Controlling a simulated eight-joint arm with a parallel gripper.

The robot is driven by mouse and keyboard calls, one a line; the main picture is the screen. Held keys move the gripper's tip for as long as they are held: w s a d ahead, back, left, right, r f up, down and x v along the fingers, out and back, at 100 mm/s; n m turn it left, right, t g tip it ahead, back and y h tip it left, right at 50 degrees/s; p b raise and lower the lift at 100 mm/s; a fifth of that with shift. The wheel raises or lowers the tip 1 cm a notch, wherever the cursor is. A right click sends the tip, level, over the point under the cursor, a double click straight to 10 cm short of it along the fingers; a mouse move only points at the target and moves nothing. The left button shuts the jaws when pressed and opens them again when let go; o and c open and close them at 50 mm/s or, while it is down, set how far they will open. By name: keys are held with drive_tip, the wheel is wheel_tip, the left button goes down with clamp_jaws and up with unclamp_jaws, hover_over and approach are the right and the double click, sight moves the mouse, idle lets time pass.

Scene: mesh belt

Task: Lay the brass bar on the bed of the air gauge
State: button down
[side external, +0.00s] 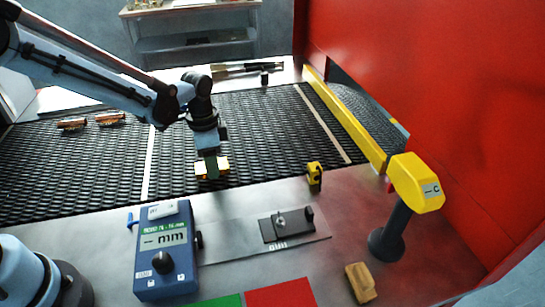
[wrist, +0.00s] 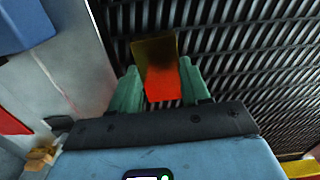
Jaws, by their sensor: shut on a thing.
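The brass bar (side external: 221,169) is held crosswise in my gripper (side external: 211,162) above the dark mesh belt, near its front edge. In the wrist view the bar (wrist: 153,48) sits between the green fingers of my gripper (wrist: 161,86); its near part looks orange-red. The fingers are shut on it and hide part of its sides. The air gauge (side external: 166,262) is a blue box with a display reading mm, on the metal bench. To its right, a dark fixture (side external: 271,236) with a round knob, seemingly the gauge's bed, lies on a grey plate, apart from the bar.
Two copper-coloured pieces (side external: 110,118) lie on the belt at left. A small yellow device (side external: 314,174) stands at the bench edge. A yellow-headed post (side external: 415,184) stands at right. A tan block (side external: 361,282) and green and red patches (side external: 280,296) are in front. A yellow rail (side external: 345,120) bounds the belt.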

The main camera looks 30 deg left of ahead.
wheel_tip(320, 180, up, 4)
drive_tip(key=shift+s+d+f, duration=0.1)
drive_tip(key=s+d+r, duration=0.6)
drive_tip(key=d, duration=0.3)
drive_tip(key=s+d+r, duration=0.1)
drive_tip(key=s+d, duration=1)
drive_tip(key=s, duration=0.5)
hover_over(233, 238)
drive_tip(key=shift+m, duration=0.3)
wheel_tip(233, 238, down, 7)
drive_tip(key=shift+a+r, duration=0.1)
drive_tip(key=shift+r, duration=0.1)
drive_tip(key=shift+f, duration=2)
drive_tip(key=shift+f, duration=0.1)
drive_tip(key=c, duration=0.5)
unclamp_jaws()
